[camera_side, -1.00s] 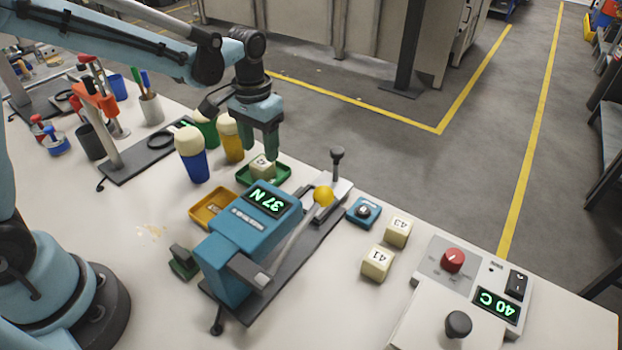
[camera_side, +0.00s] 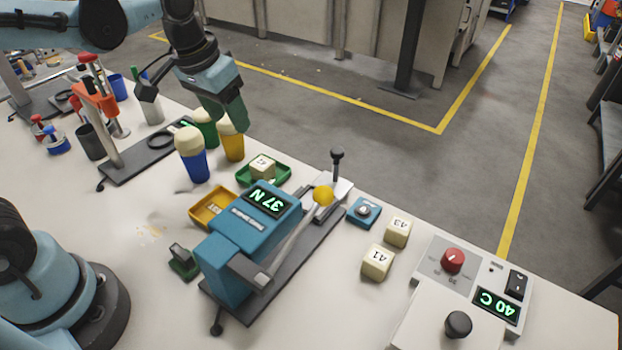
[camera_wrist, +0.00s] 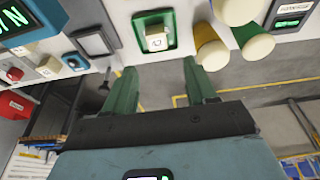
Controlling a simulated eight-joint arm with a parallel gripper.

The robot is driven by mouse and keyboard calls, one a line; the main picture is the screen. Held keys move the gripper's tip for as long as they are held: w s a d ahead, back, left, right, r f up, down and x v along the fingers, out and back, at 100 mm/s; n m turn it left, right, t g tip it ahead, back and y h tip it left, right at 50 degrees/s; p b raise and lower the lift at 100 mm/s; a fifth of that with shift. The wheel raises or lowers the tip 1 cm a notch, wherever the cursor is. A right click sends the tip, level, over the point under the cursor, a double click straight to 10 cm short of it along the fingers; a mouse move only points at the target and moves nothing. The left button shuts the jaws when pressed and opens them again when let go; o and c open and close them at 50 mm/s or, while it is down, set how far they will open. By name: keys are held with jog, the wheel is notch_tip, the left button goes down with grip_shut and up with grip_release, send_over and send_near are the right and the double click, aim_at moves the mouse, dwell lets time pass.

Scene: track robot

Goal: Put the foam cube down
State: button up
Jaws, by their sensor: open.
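A cream foam cube (camera_side: 262,166) with dark marks on its top sits in the green tray (camera_side: 279,179) behind the blue force gauge. In the wrist view the cube (camera_wrist: 156,40) lies in the green tray (camera_wrist: 171,17), beyond my fingertips. My gripper (camera_side: 231,116) is up above and behind the tray in the side view, tilted and clear of the cube. In the wrist view my gripper (camera_wrist: 157,77) has its two green fingers spread with nothing between them. Two more cream cubes, marked 43 (camera_side: 398,232) and 41 (camera_side: 377,262), stand on the bench at the right.
Cream-topped blue (camera_side: 194,167), yellow (camera_side: 232,147) and green (camera_side: 205,134) cups stand left of the green tray. A heater panel (camera_side: 470,285) is at right.

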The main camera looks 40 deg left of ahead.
jog(key=s+a+f+t, duration=0.1)
jog(key=s+f+t, duration=0.1)
jog(key=s+t, duration=0.2)
jog(key=shift+s, duration=1.25)
dwell(0.4)
